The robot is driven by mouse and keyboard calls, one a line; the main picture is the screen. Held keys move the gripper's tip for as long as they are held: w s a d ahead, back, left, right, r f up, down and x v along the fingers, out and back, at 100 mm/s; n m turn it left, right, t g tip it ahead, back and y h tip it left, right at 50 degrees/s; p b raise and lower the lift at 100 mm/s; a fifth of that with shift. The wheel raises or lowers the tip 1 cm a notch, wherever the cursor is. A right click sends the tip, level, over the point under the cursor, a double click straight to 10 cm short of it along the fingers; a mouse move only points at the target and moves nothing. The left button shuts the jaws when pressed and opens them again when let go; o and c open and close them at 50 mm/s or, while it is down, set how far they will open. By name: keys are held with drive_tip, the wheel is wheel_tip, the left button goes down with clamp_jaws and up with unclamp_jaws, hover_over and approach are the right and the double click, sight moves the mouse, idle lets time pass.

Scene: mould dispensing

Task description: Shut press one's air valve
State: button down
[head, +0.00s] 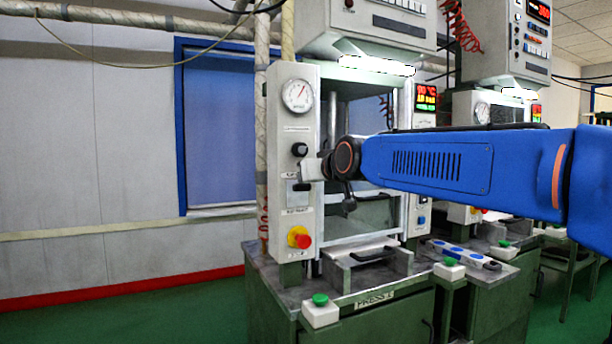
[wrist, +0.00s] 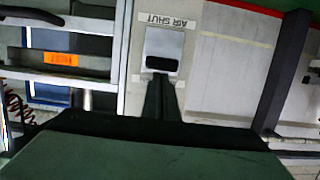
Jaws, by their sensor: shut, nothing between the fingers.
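Press one stands in the middle of the head view, with a "PRESS 1" plate (head: 375,298) on its bench. Its air valve (head: 301,187) is a small dark handle on the grey left-hand panel (head: 284,118). In the wrist view the air valve (wrist: 163,62) is a black bar on a pale plate, beside an "AIR SHUT" label that appears upside down. My gripper (head: 308,172) is at the panel, just above the handle, shut and empty. In the wrist view my gripper (wrist: 164,82) reaches the plate's edge. I cannot tell whether it touches the handle.
The same panel carries a round gauge (head: 298,96), a black knob (head: 299,150) and a red stop button on yellow (head: 300,238). A green button box (head: 320,311) sits at the bench's front. A second press (head: 485,108) stands to the right. The floor at left is clear.

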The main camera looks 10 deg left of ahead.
sight(297, 196)
drive_tip(key=shift+f, duration=2.35)
drive_tip(key=s+d+r, duration=0.5)
drive_tip(key=s+r, duration=0.1)
drive_tip(key=s, duration=0.2)
drive_tip(key=shift+d+r, duration=0.4)
